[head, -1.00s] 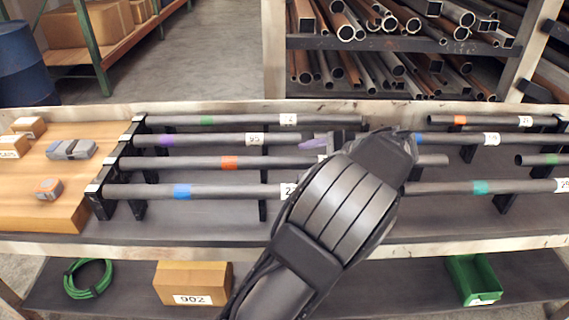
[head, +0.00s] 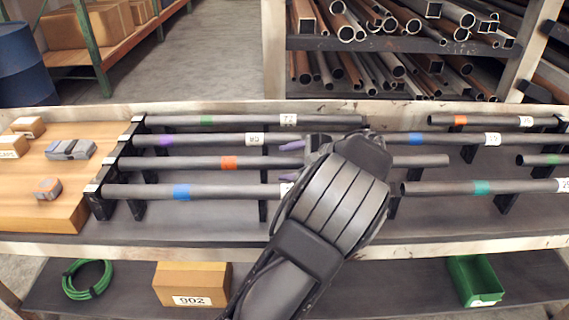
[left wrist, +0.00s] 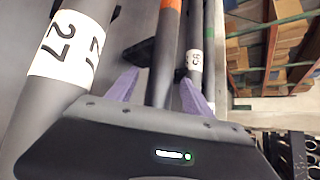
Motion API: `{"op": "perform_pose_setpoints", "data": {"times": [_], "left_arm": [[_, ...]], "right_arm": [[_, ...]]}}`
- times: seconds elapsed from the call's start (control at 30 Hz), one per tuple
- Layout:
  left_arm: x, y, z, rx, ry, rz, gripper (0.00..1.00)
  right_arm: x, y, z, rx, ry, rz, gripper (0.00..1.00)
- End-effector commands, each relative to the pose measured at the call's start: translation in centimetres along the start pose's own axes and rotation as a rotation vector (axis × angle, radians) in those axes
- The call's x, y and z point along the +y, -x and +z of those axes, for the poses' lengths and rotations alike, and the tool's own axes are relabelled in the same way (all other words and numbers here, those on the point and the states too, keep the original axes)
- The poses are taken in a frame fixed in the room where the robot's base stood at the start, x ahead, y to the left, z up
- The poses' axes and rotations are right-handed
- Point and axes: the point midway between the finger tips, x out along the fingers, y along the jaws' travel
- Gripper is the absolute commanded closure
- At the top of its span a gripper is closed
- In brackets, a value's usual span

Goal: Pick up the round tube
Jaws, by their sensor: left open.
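Several long grey tubes lie on black rack supports. The tube with an orange band (head: 229,162) also shows in the left wrist view (left wrist: 162,60). My left gripper (head: 281,162) is open, its purple fingers on either side of this tube, which also passes between them in the left wrist view (left wrist: 158,78). Contact cannot be told. In front lies a tube with a blue band (head: 182,192), labelled 27 in the left wrist view (left wrist: 62,50). Behind lie a tube with a purple band (head: 166,140) and one with a green band (head: 207,120). My right gripper is not in view.
More tubes, one with a teal band (head: 481,187), rest on the right-hand rack. A wooden board (head: 30,212) with small boxes and grey pieces is at the left. The lower shelf holds a carton (head: 192,275) and a green bin (head: 474,280).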

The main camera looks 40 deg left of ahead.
Motion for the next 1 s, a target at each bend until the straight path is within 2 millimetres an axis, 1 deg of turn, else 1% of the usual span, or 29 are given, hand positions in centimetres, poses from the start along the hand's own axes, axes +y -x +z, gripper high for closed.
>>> {"op": "perform_pose_setpoints", "data": {"times": [0.5, 0.57, 1.0], "left_arm": [[-0.02, 0.05, 0.03, -0.001, 0.001, 0.000, 0.40], [-0.02, 0.05, 0.03, -0.001, 0.001, 0.000, 0.44], [0.00, 0.05, 0.03, -0.001, 0.001, 0.000, 0.80]], "right_arm": [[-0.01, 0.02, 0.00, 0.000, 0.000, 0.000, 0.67], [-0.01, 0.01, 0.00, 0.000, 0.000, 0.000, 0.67], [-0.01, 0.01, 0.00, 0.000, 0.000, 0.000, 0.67]]}}
